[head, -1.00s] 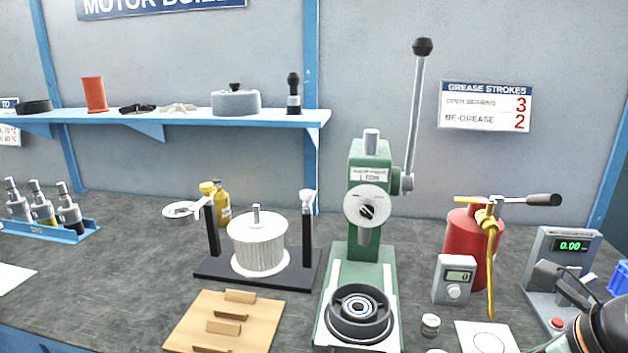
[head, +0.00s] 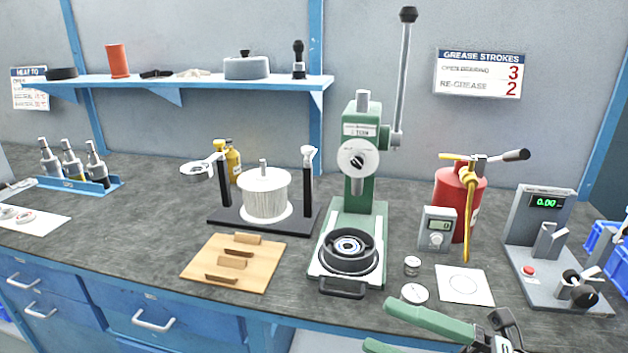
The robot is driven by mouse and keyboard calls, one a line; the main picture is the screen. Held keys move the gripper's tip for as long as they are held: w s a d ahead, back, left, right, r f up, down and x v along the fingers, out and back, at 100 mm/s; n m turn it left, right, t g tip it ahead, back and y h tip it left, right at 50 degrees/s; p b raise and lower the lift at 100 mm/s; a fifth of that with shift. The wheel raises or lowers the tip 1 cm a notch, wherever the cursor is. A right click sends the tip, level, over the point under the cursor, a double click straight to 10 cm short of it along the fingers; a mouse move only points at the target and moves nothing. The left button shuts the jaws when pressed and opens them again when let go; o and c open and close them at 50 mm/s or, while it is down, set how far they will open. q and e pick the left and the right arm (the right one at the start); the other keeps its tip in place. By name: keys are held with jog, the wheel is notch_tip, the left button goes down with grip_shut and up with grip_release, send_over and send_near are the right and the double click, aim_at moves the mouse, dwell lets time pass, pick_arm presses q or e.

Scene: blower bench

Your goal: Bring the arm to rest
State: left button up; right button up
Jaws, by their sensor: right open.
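My right gripper (head: 380,326) shows at the bottom right with its two green fingers spread apart and nothing between them. It is in front of the bench's front edge, and its fingers point left. The rest of my right arm is mostly cut off by the lower picture edge. My left gripper is not in view. The green arbor press (head: 360,205) stands on the bench to the left of and beyond the right gripper, with a dark ring holding a bearing (head: 348,246) on its base.
The wooden block board (head: 215,262), a rotor stand (head: 265,222), a red grease pump (head: 452,195), a grey counter box (head: 437,228), a white square pad (head: 465,284) and a grey tester with green display (head: 538,225) stand on the bench. Blue drawers (head: 150,315) are below.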

jog(key=w+d+f+m+t+h, duration=0.4)
jog(key=f+m+h, duration=0.4)
jog(key=m, duration=0.4)
jog(key=w+d+f+m+t+h, duration=0.25)
jog(key=f+m+t+h, duration=0.3)
jog(key=f+m, duration=0.5)
jog(key=s+a+f+m+g+h, duration=0.15)
jog(key=s+f+m+g, duration=0.25)
jog(key=s+f, duration=0.4)
jog(key=s+a+f+m+g+h, duration=0.15)
jog(key=s+f+m+g, duration=0.35)
jog(key=f, duration=0.6)
pick_arm(q)
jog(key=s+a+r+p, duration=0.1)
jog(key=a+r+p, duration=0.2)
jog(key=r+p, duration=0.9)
jog(key=p, duration=0.4)
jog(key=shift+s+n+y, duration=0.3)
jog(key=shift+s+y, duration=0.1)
pick_arm(e)
jog(key=s+d+r+n+t, duration=0.1)
jog(key=d+r, duration=0.2)
jog(key=r, duration=1)
jog(key=shift+s, duration=0.25)
jog(key=shift+r, duration=0.1)
